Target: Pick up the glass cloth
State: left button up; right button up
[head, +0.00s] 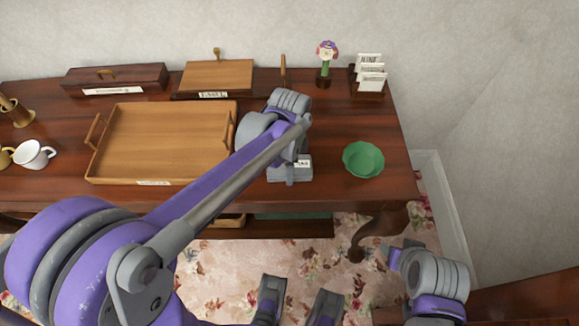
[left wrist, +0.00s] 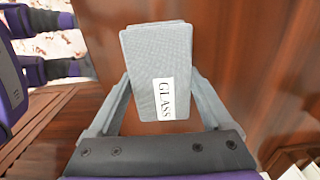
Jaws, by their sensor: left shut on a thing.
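The glass cloth (left wrist: 150,55) is a grey, fine-checked folded cloth with a white label reading GLASS. In the left wrist view it sits between the two fingers of my left gripper (left wrist: 155,108), which is shut on it. In the head view my left gripper (head: 289,172) is over the table's front part, right of the tray; the arm and wrist hide much there. I cannot tell whether the cloth touches the table. My right gripper (head: 298,302) is low at the bottom of the head view, its fingers apart and empty, away from the cloth.
The dark wooden table (head: 385,190) carries a wooden tray (head: 92,160), a green bowl (head: 363,160), a flower vase (head: 324,80), a card rack (head: 369,78), boxes (head: 218,76) and a white mug (head: 34,155). Bare tabletop lies around the bowl.

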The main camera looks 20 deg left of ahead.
pick_arm(q)
notch_tip(320, 180, up, 10)
jog(key=shift+r+p, duration=0.1)
jog(key=shift+p, duration=0.65)
jog(key=o, duration=0.8)
jog(key=c, duration=0.5)
